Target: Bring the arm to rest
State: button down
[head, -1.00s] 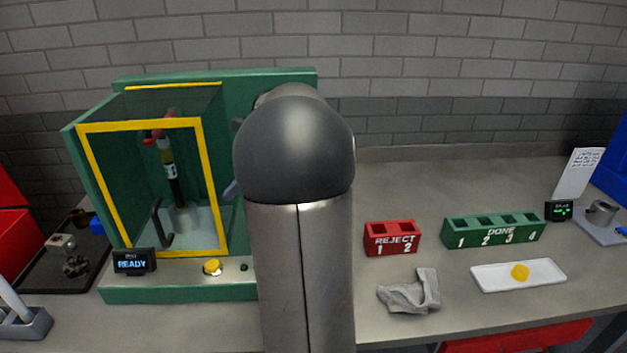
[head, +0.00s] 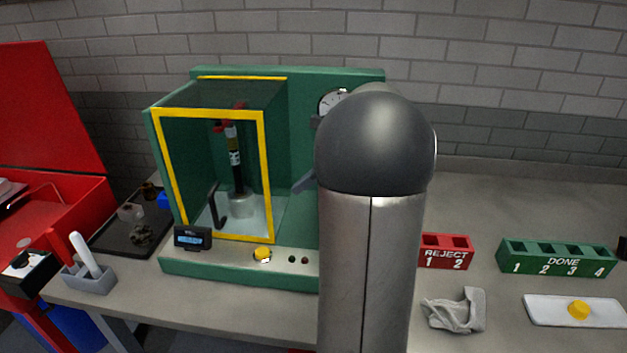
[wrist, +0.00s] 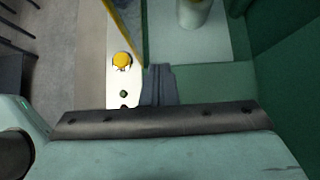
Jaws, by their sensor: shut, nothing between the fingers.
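My arm stands upright in the middle of the head view and hides part of the bench and the green machine (head: 350,78). My gripper (wrist: 158,72) shows in the wrist view with its fingers together and nothing between them. It is over the front right part of the machine, near the yellow button (wrist: 122,60). In the head view the gripper is mostly hidden behind the arm. The machine's yellow-framed chamber (head: 266,170) holds an upright dark cylinder (head: 235,155) on a pale base.
Right of my arm are a red REJECT rack (head: 447,251), a green DONE rack (head: 557,259), a grey cloth (head: 456,311) and a white tray (head: 545,310) with a yellow piece. Left are a dark tray (head: 115,240), a grey holder (head: 90,280) and a red cabinet (head: 50,200).

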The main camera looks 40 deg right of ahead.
jog(key=v, duration=1)
jog(key=shift+b, duration=0.45)
jog(key=shift+d+f, duration=0.1)
